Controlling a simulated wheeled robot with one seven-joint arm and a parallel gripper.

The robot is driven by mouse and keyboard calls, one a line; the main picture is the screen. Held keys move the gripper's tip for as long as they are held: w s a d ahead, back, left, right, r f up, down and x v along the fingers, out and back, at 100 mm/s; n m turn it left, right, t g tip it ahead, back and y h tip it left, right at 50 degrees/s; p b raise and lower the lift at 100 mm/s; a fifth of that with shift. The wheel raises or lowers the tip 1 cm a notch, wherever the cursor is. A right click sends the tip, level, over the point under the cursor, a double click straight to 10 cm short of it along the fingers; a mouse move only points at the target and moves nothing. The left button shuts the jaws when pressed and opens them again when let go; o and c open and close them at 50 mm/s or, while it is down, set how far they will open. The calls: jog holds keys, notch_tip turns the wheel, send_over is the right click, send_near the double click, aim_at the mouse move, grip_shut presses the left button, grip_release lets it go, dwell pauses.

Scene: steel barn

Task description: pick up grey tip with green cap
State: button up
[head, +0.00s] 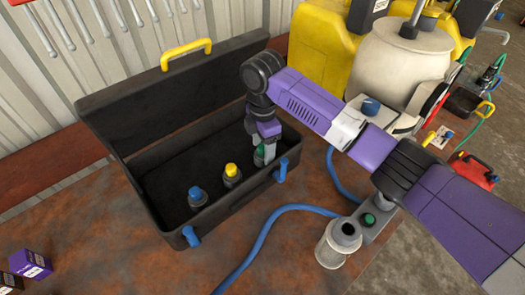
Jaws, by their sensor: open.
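The grey tip with a green cap (259,152) stands inside the open black case (238,207), near its right end. It is partly hidden by my gripper (263,161). My gripper points down into the case, with its light fingers open at the green-capped tip. I cannot tell whether the fingers touch it.
A yellow-capped tip (232,174) and a blue-capped tip (197,196) stand to the left in the case. The raised lid with a yellow handle (186,53) is behind. A blue hose (262,240) and a grey device (371,222) lie in front.

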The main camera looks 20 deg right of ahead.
grip_shut()
jog(key=shift+r, duration=0.15)
notch_tip(320, 180, up, 20)
jog(key=f, duration=0.1)
notch_tip(320, 180, up, 6)
jog(key=p, duration=0.6)
send_over(263, 146)
jog(key=shift+f, duration=0.1)
dwell(0.5)
